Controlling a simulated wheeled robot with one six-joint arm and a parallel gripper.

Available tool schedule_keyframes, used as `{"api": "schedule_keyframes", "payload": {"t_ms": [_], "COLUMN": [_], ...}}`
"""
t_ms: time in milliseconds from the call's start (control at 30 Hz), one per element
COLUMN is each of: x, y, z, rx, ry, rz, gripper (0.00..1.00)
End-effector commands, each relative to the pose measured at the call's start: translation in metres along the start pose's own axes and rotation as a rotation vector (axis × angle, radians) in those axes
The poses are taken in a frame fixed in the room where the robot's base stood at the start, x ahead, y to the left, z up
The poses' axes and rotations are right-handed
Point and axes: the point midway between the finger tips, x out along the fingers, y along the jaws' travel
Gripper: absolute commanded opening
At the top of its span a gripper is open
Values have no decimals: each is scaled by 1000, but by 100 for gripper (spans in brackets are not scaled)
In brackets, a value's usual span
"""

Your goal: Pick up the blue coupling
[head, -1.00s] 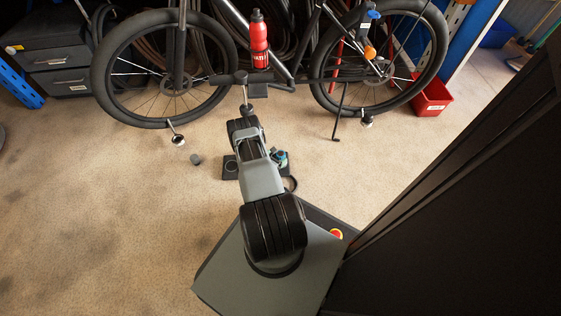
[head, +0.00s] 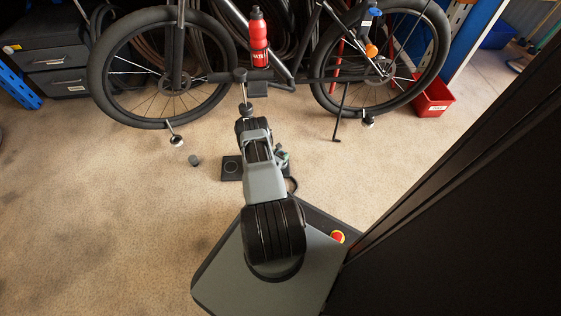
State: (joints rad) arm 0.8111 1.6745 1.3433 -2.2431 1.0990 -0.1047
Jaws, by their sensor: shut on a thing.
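No blue coupling can be made out in the head view. My own arm rises over the spot in front of my base and covers the middle of a low dark plate (head: 231,168) on the floor. My gripper and its fingertips are hidden behind the arm. A small greenish-grey thing (head: 282,157) shows at the arm's right edge, by the plate's right end. It is too small to tell what it is. The left part of the plate shows a round ring mark.
A small grey cylinder (head: 194,160) stands on the floor left of the plate. A dark ring (head: 291,186) lies right of my arm. A bicycle (head: 165,90) with a red bottle (head: 258,40) stands behind. A red bin (head: 432,98) is at right. Floor at left is clear.

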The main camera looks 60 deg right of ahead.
Motion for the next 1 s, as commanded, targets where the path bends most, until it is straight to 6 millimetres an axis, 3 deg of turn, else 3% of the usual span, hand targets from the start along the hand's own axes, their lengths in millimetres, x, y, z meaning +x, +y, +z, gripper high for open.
{"api": "schedule_keyframes", "payload": {"t_ms": [300,567,767,867,1000], "x": [0,-1,-7,-13,-42], "y": [0,0,1,1,3], "z": [0,2,18,33,49], "rx": [0,0,1,1,-3], "ry": [0,0,-1,-2,1], "rz": [0,0,1,1,4], "gripper": [9,9,9,9,9]}}
